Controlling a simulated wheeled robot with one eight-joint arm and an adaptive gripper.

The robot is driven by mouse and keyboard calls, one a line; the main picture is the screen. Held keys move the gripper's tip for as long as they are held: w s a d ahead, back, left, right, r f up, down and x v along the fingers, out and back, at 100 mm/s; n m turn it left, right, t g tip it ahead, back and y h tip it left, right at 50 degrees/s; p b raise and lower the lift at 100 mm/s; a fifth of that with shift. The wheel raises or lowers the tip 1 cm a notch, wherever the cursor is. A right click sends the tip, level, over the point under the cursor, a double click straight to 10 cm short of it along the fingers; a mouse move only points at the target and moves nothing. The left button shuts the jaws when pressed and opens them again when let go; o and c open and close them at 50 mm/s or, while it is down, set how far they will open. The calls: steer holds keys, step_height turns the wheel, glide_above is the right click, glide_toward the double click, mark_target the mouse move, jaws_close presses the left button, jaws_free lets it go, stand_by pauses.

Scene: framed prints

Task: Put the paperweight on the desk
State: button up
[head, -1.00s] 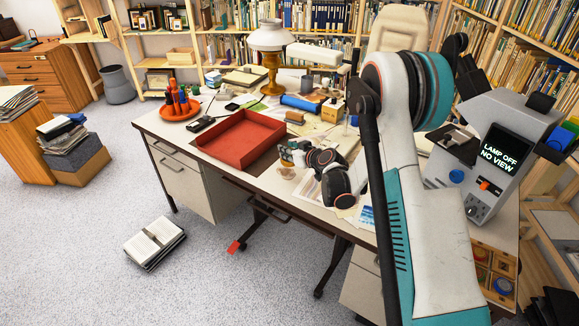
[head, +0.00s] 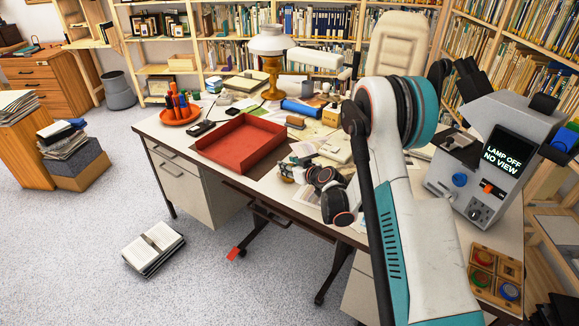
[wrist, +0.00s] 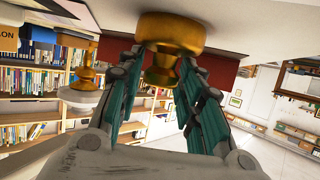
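In the wrist view, where the scene appears upside down, the brass paperweight (wrist: 172,32) has a wide round base and a narrower knob. My gripper (wrist: 166,62) has its teal-sided fingers on both sides of the knob and looks shut on it. The base is at or very near the pale desk top; I cannot tell whether it touches. In the head view my gripper (head: 286,172) is low over the desk (head: 262,186), just right of the red tray's near corner. The paperweight is mostly hidden there by my gripper.
The red tray (head: 241,142) lies left of my gripper. Papers, a blue roll (head: 301,107) and a brass lamp (head: 271,75) stand behind. A grey device (head: 497,150) reads "LAMP OFF NO VIEW" at right.

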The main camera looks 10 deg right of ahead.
stand_by(0.3)
steer(key=shift+r, duration=0.2)
steer(key=p+v, duration=0.2)
steer(key=v, duration=1)
steer(key=s+a+r+m+g+h, duration=0.1)
steer(key=s+a+r+m+g, duration=0.3)
steer(key=s+r, duration=1.1)
steer(key=s+r+h, duration=0.2)
steer(key=s, duration=0.8)
steer(key=s+r+g+h, duration=0.1)
steer(key=s+r, duration=0.2)
steer(key=s, duration=0.8)
steer(key=shift+s+d+g+h, duration=0.15)
steer(key=shift+d+g+h, duration=0.15)
steer(key=shift+h, duration=0.1)
